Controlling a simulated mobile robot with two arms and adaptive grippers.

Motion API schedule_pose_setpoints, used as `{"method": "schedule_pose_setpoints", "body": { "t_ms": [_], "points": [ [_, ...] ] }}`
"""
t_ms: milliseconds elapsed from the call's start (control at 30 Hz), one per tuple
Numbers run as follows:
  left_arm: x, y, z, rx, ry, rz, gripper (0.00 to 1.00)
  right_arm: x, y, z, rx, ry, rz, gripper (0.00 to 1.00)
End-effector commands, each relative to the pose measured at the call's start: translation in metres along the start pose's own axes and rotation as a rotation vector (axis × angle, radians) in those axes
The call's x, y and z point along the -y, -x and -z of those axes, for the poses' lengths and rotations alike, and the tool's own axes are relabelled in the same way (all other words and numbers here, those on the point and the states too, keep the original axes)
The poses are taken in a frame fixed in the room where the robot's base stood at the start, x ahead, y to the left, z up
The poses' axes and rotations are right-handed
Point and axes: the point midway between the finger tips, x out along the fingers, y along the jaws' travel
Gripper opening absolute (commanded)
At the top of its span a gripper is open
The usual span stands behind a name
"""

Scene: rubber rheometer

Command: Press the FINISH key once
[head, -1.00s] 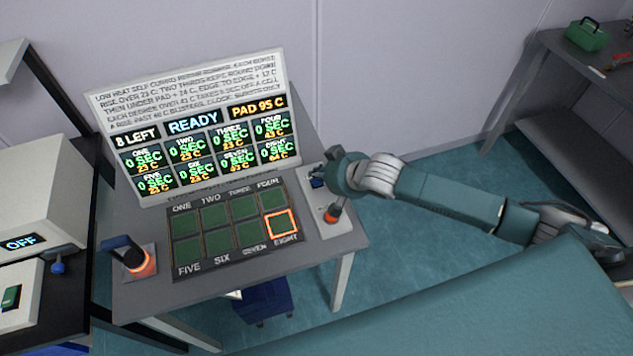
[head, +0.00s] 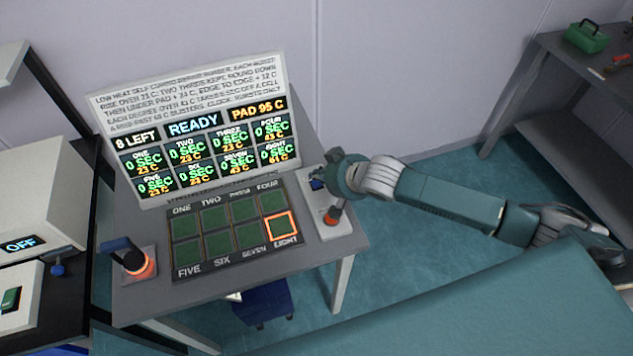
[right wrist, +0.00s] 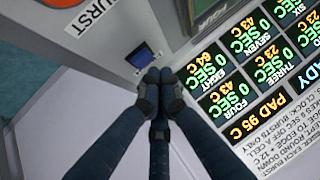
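A small blue key (head: 317,185) sits on the light grey control strip at the right edge of the grey table. The right wrist view shows this blue key (right wrist: 142,56) close up on a dark square base. No FINISH lettering is readable, so I cannot confirm its name. My right gripper (head: 327,181) is over the strip, beside the blue key. In the right wrist view my right gripper (right wrist: 158,76) has its dark fingers together at the tips, with nothing between them. The tips appear just beside the key; whether they touch it I cannot tell. My left gripper is not in view.
An orange-red knob (head: 333,215) stands on the same strip, near a BURST label (right wrist: 90,18). The display board (head: 190,125) reads READY and 8 LEFT. The cell pad (head: 228,260) has EIGHT outlined in orange. A dark-handled orange device (head: 138,262) stands at the left.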

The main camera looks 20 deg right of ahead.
Motion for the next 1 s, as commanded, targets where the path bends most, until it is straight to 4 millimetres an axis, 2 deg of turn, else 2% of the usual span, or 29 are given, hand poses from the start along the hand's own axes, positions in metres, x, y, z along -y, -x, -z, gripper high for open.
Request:
{"method": "schedule_pose_setpoints", "body": {
  "t_ms": [1000],
  "points": [
    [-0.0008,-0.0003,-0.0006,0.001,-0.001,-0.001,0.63,-0.0028,-0.0069,-0.0067,0.000,0.000,0.000,0.00]
  ]
}}
